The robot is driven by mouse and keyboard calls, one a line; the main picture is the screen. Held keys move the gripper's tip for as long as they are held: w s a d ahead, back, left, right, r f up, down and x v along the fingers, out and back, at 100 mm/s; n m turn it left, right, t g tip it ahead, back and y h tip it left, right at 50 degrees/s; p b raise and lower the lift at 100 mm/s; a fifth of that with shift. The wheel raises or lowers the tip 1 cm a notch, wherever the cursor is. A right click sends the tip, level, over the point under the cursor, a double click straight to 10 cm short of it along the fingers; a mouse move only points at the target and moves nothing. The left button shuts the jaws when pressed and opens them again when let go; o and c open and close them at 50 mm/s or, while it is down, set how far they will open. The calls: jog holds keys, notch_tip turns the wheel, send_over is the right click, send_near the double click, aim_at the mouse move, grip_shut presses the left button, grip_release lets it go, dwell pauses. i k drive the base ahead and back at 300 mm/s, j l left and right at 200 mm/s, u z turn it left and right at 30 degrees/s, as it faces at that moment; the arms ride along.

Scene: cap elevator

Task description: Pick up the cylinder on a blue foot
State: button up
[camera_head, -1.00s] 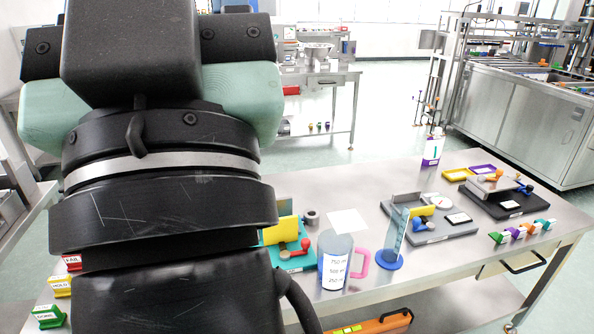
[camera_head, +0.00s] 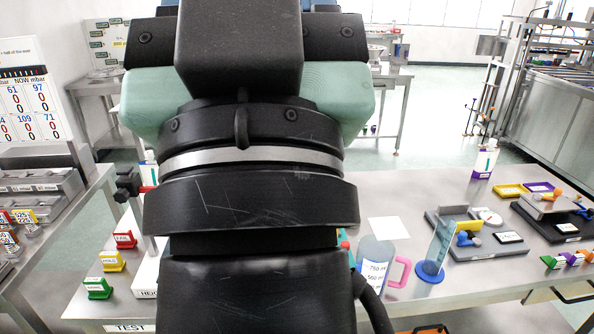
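The cylinder (camera_head: 441,243) is clear and bluish and stands upright on a round blue foot (camera_head: 430,272) on the steel table. It is right of a clear jug (camera_head: 374,252) with a pink handle (camera_head: 399,272) and in front of a grey device. My black arm with mint-green parts fills the middle of the view, left of the cylinder and apart from it in the picture. My gripper's fingers are not in view.
A grey base (camera_head: 486,246) with yellow and blue parts sits behind the cylinder. A black device (camera_head: 560,226) and several coloured blocks stand farther right. Red, yellow and green (camera_head: 97,288) label blocks stand at left. The table (camera_head: 350,186) has clear room behind the jug.

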aim_at(429, 270)
jog(key=i+z, duration=0.2)
jog(key=z, duration=0.15)
jog(key=i+z, duration=0.45)
jog(key=z, duration=0.25)
jog(key=i+j+z, duration=0.1)
jog(key=i+j, duration=0.25)
jog(key=i, duration=0.25)
jog(key=i+j+z, duration=0.1)
jog(key=i+j, duration=0.3)
jog(key=i, duration=0.2)
